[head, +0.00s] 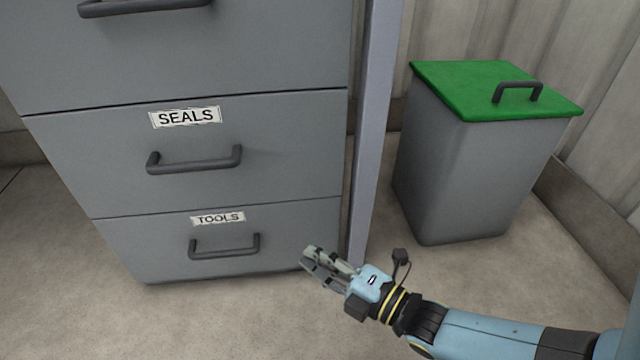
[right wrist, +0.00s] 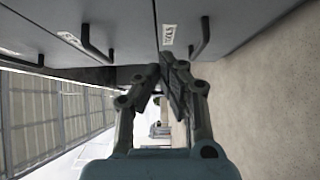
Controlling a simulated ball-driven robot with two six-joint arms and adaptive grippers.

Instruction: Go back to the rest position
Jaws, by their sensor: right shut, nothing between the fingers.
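My right gripper (head: 312,258) is in front of the lower right corner of the grey drawer cabinet (head: 290,150), to the right of the TOOLS drawer handle (head: 225,252). It is shut and empty. In the right wrist view the fingertips (right wrist: 165,72) come together, with the cabinet's drawer fronts (right wrist: 215,20) beyond them. My left gripper does not show in either view.
The SEALS drawer (head: 200,165) and the drawers above and below it look closed. A grey bin (head: 470,175) with a green lid (head: 480,90) stands right of a grey upright post (head: 370,130). The floor (head: 230,320) in front of the cabinet is clear.

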